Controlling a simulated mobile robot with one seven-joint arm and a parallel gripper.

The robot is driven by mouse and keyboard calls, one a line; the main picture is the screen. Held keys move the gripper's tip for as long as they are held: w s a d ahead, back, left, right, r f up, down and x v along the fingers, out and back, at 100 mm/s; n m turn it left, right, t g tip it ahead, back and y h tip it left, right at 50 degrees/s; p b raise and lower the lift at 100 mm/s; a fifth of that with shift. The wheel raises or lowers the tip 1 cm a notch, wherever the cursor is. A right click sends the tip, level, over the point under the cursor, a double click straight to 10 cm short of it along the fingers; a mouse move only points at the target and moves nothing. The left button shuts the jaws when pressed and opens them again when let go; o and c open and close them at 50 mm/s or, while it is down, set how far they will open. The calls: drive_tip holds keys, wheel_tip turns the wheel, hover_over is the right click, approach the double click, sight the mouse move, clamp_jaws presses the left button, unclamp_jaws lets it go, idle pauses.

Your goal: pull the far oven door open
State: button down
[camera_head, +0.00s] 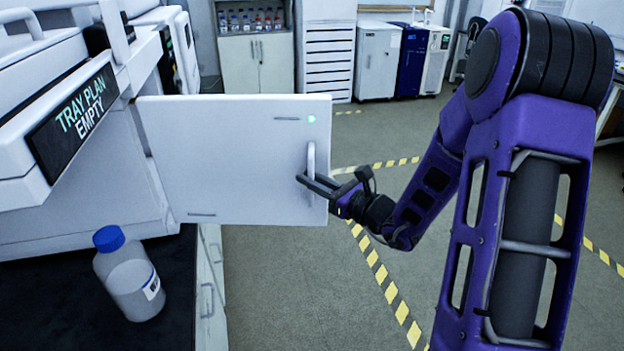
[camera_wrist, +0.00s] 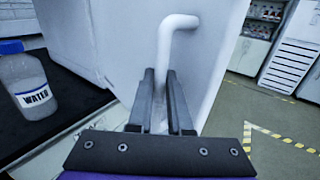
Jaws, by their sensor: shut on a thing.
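The oven door (camera_head: 225,160) is a white panel that stands swung out from the white instrument stack on the left in the head view. It has a small green light near its upper right corner. Its handle (camera_head: 311,172) is a light vertical bar near the door's right edge. My gripper (camera_head: 308,182) reaches in from the right and is shut on the handle. In the wrist view the two dark fingers (camera_wrist: 165,100) stand on the bent white handle (camera_wrist: 205,85), with the door (camera_wrist: 125,50) behind. The oven's inside is hidden.
A blue-capped water bottle (camera_head: 130,275) stands on the black bench (camera_head: 60,310) below the door, at the left. A display reading "TRAY PLAN EMPTY" (camera_head: 75,120) is on the stack. Cabinets (camera_head: 255,65) line the back. The floor (camera_head: 300,290) with yellow-black tape is clear.

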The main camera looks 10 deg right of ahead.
drive_tip(key=shift+s+a, duration=0.1)
idle(0.3)
drive_tip(key=c, duration=0.8)
unclamp_jaws()
drive_tip(key=shift+c, duration=0.2)
drive_tip(key=v, duration=1.7)
drive_tip(key=shift+p, duration=0.35)
drive_tip(key=shift+s+f, duration=0.1)
